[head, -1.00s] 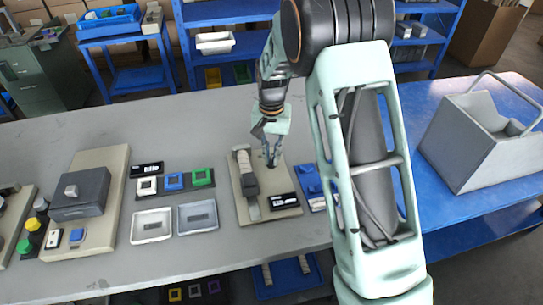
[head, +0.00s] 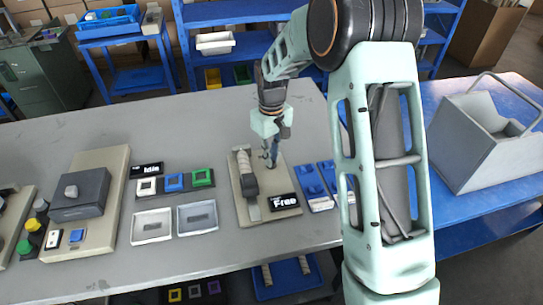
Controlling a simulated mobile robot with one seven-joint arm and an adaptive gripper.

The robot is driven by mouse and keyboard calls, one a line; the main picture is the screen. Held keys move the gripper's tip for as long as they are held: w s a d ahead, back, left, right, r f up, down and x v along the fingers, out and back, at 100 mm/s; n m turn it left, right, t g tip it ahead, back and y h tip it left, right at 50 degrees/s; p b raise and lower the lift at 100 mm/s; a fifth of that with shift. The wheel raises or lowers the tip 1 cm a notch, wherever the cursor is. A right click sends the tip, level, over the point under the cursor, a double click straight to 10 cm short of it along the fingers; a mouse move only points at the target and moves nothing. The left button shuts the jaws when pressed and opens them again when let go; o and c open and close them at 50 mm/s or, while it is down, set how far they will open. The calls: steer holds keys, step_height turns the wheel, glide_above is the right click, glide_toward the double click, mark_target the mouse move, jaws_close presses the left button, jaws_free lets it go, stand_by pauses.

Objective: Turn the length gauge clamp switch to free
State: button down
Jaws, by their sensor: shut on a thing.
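The length gauge is a beige plate (head: 236,187) on the grey table, with a dark slider (head: 249,186) on a pale ribbed rail (head: 244,160). A black display (head: 284,201) at the plate's lower right reads "Free". My gripper (head: 271,162) points down at the plate's upper right, just right of the rail. It is shut on the small clamp switch, which is mostly hidden by the fingers, so its exact angle cannot be told.
Blue blocks (head: 314,190) lie right of the plate, partly behind my arm. Two grey trays (head: 152,226) and a row of white, blue and green pieces (head: 174,182) lie left. A grey box (head: 472,150) with a handle stands right.

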steer(key=shift+n, duration=0.6)
steer(key=c, duration=2)
jaws_free()
steer(key=shift+r, duration=0.15)
step_height(320, 180, up, 12)
steer(key=shift+f, duration=0.1)
